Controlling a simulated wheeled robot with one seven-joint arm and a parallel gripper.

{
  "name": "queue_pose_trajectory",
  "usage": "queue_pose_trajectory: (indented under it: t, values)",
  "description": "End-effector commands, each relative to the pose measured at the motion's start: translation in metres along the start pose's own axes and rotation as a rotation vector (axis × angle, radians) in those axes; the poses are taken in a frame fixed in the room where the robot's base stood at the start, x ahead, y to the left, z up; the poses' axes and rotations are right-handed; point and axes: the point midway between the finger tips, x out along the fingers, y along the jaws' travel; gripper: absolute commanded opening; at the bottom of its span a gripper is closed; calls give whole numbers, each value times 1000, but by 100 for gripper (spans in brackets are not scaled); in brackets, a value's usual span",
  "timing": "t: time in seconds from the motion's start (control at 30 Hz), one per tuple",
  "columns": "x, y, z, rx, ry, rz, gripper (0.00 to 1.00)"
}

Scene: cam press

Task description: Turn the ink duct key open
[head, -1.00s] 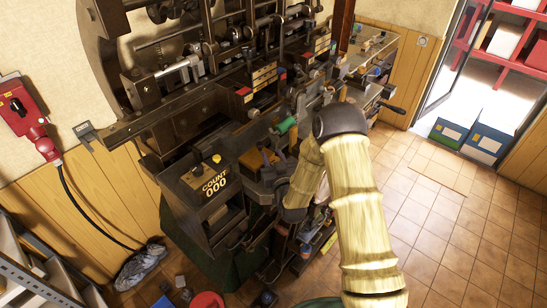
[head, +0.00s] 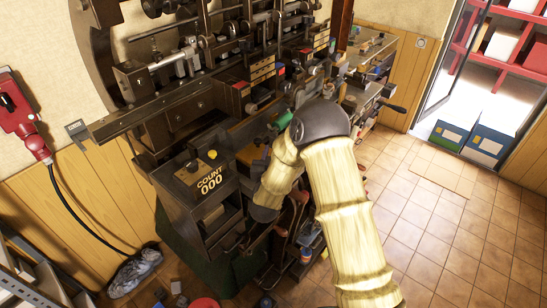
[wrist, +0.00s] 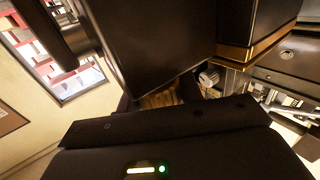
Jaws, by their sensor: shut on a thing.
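I cannot make out the ink duct key in either view. In the head view my arm bends down in front of the press (head: 160,112), and its lower end covers the spot where the gripper is. A small ridged grey knob (wrist: 208,75) shows just beyond the housing in the wrist view.
Large dark press parts (wrist: 160,45) are close in the wrist view. The tiled floor (head: 445,225) on the right is clear. Blue and green boxes (head: 486,143) stand by the doorway.

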Motion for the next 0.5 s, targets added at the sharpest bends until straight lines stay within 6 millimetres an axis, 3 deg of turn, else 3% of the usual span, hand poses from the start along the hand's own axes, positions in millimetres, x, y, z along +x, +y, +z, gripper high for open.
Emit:
queue_pose_trajectory:
  t: [0.3, 0.33, 0.4, 0.5]
  values:
    - [0, 1, -1, 0, 1, 7, 13]
    - [0, 1, -1, 0, 1, 7, 42]
    - [0, 1, -1, 1, 1, 7, 56]
    - [0, 0, -1, 1, 1, 6, 58]
